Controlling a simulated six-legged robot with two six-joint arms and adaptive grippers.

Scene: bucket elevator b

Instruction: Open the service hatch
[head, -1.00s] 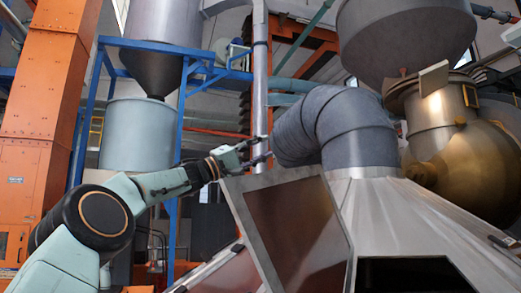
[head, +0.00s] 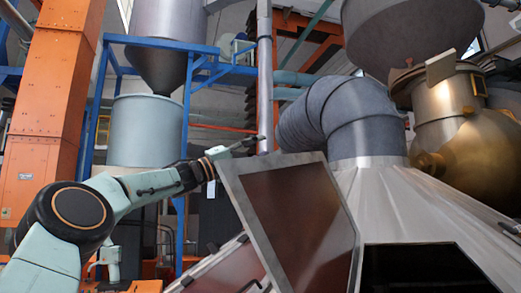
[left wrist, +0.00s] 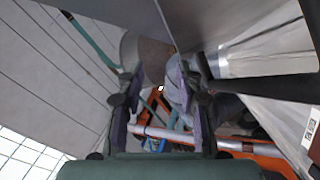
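The service hatch (head: 296,207) is a grey metal frame around a dark reddish-brown pane. In the head view it stands tilted up from the sloped metal housing (head: 405,200), beside a dark opening (head: 422,268). My left gripper (head: 243,147) is at the hatch's upper left corner. One finger shows above the top edge; the rest is partly hidden behind the frame. In the left wrist view its two fingers (left wrist: 163,90) are spread apart with nothing between them. A grey panel (left wrist: 210,22), probably the hatch, lies just beyond them. I cannot tell if they touch. My right gripper is out of view.
A second brown-paned panel (head: 225,275) lies low on the left of the housing. A ribbed grey duct (head: 345,115) rises behind the hatch. A brass-coloured vessel (head: 465,150) stands right. A blue frame (head: 182,130) and orange tower (head: 45,120) stand left.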

